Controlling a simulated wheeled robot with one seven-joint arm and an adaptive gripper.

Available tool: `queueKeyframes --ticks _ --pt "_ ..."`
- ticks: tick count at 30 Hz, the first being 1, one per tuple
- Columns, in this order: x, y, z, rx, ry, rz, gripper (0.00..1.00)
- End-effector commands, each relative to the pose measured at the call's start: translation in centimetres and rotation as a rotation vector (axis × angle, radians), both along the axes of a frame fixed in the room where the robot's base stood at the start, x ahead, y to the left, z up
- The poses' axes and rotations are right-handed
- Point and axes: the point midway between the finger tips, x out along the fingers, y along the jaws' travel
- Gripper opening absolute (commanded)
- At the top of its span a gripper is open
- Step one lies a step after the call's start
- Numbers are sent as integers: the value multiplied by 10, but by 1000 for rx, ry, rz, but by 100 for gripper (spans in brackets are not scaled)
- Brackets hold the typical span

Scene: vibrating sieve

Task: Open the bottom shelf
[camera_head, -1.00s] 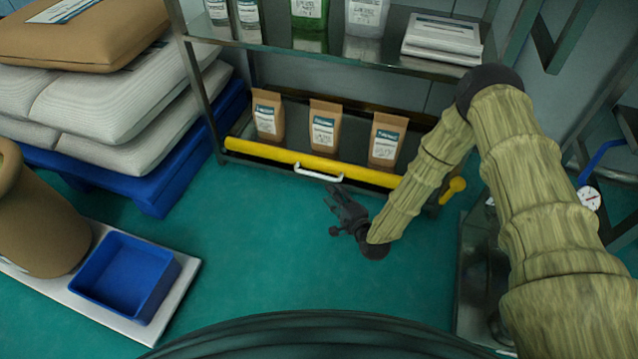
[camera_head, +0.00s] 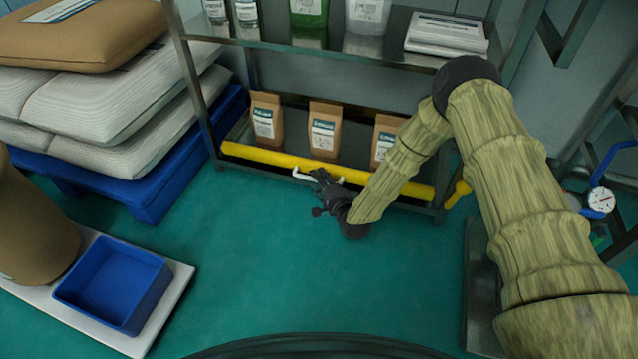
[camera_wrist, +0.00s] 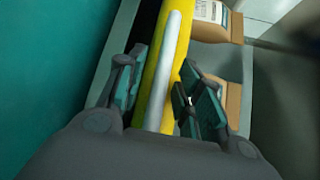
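The bottom shelf has a yellow front bar (camera_head: 260,155) with a white handle (camera_head: 302,175) on its front. Three brown paper bags stand on this shelf, one of them the middle bag (camera_head: 325,130). My gripper (camera_head: 322,180) is at the right part of the handle. In the wrist view the white handle (camera_wrist: 170,60) runs between the two fingers of my gripper (camera_wrist: 160,95), with the yellow bar (camera_wrist: 150,80) behind it. The fingers stand apart on either side of the handle, with gaps visible. The handle's lower end is hidden by the gripper.
Left of the rack, sacks (camera_head: 120,100) lie on a blue pallet (camera_head: 165,190). A blue bin (camera_head: 115,285) sits on a white board at lower left. The green floor (camera_head: 250,260) in front of the shelf is clear. The upper shelf (camera_head: 370,55) holds bottles and boxes.

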Motion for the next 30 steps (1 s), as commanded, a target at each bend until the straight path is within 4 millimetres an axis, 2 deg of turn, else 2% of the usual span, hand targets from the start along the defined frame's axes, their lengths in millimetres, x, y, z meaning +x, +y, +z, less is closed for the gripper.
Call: queueKeyframes --ticks 9,15,25,30 --pt "1 1 0 0 0 0 34" --pt "1 1 0 0 0 0 0" --pt "-1 1 0 0 1 0 0" --pt "-13 4 1 0 2 -1 0"
